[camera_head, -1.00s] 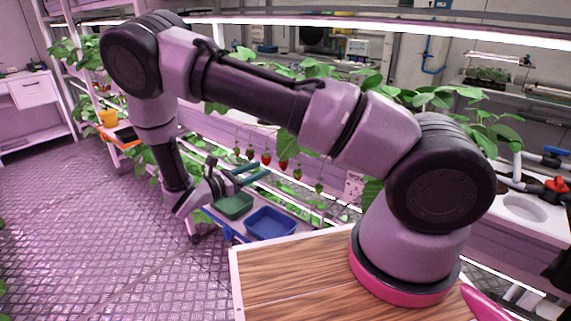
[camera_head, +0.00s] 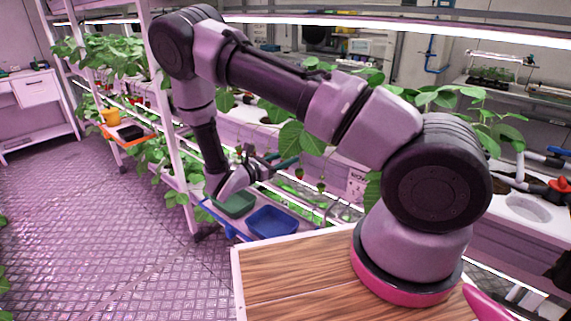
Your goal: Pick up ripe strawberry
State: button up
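A red strawberry (camera_head: 299,174) hangs below the leaves of the rack, just right of my gripper. The gripper and wrist cover part of the fruit row, so other red berries there are hidden.
A green tray (camera_head: 234,213) and a blue tray (camera_head: 250,226) stand below the gripper. Plant racks run along the back, with leaves (camera_head: 300,138) close to my arm. The metal floor (camera_head: 95,220) at left is clear.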

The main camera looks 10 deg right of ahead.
grip_shut()
jog(key=shift+r, duration=0.2)
jog(key=shift+s+a+r, duration=0.1)
jog(key=shift+a, duration=0.15)
jog(key=v, duration=1.7)
jog(key=shift+s+a, duration=0.15)
jog(key=shift+a, duration=0.1)
jog(key=shift+a, duration=0.1)
